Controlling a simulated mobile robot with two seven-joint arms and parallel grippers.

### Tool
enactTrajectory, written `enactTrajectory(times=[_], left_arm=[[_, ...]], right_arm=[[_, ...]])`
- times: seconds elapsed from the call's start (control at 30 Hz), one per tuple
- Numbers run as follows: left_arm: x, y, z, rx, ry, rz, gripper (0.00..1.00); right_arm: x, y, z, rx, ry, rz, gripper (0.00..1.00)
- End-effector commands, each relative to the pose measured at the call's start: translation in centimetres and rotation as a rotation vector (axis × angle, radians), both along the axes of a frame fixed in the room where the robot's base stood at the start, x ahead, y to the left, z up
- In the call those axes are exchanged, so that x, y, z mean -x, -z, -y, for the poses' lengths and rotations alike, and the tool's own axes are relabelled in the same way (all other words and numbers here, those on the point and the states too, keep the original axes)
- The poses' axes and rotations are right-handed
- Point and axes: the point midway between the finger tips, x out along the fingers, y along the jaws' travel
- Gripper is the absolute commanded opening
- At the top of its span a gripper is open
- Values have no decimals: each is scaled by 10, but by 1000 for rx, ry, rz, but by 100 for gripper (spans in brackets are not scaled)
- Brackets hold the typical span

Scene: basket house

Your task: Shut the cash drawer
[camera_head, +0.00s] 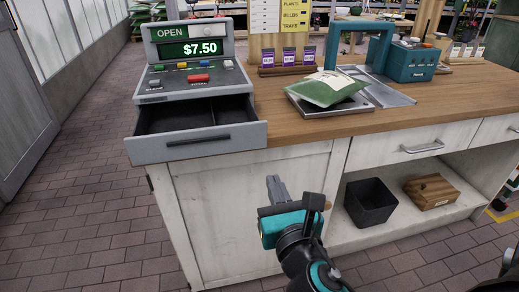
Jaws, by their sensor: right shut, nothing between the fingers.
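The grey cash register (193,68) stands on the left end of the wooden counter, its green display reading $7.50. Its cash drawer (195,143) is pulled out toward me, with a dark empty-looking inside and a dark handle on its front. My right gripper (275,186) is shut and empty, below and to the right of the drawer front, in front of the white cabinet panel. It appears apart from the drawer. My left gripper is out of view.
A seed bag (328,89) lies on a metal tray on the counter, beside a teal machine (411,62). A dark bin (370,203) and a wooden box (432,191) sit on the lower shelf. The brick floor at left is clear.

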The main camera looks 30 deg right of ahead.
Motion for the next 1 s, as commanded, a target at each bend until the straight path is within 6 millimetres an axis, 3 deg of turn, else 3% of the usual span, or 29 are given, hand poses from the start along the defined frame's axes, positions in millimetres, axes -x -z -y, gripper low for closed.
enactTrajectory(times=[0.7,1.0], left_arm=[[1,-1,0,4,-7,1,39],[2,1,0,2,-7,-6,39]], right_arm=[[-114,0,33,-7,-1,2,0],[-130,0,38,-6,-1,0,0]])
